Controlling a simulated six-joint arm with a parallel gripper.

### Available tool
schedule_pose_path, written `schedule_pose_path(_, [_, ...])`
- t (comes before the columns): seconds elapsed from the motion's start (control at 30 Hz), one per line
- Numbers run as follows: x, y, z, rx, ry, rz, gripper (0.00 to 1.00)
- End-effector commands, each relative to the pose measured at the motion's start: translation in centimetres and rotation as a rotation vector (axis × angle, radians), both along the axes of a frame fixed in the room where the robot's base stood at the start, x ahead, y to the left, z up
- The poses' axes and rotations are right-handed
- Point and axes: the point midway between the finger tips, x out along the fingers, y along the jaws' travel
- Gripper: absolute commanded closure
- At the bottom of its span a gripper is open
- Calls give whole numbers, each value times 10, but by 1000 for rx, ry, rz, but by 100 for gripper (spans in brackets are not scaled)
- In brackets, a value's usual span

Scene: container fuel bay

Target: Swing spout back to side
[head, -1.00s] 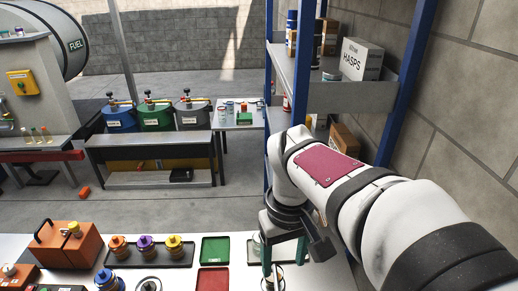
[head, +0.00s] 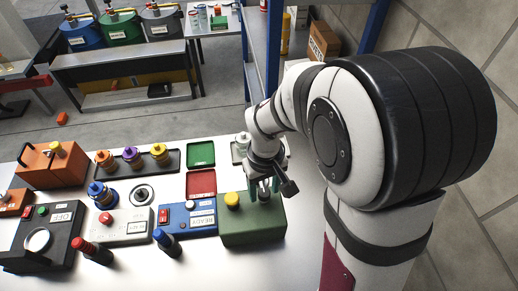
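A green fuel can (head: 252,228) with a yellow cap (head: 232,200) lies at the right end of the white table. My gripper (head: 264,190) points down over the can's top, to the right of the yellow cap. No spout can be made out clearly; the gripper hides that part of the can.
Left of the can stand a blue READY box (head: 187,219), a white box (head: 122,227) and a black box (head: 45,236). Green (head: 201,154) and red (head: 201,183) trays lie behind. A blue shelf post (head: 263,60) rises behind my arm.

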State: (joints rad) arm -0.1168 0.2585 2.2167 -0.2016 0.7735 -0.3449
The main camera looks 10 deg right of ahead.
Motion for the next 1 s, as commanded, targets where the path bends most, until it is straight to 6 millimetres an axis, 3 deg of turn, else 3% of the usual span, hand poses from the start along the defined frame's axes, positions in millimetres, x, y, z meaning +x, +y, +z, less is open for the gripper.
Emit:
schedule_pose_path(0.03, [0, 0, 0, 0, 0, 0, 55])
schedule_pose_path(0.3, [0, 0, 0, 0, 0, 0, 100])
schedule_pose_path(1.0, [0, 0, 1, 0, -1, 0, 100])
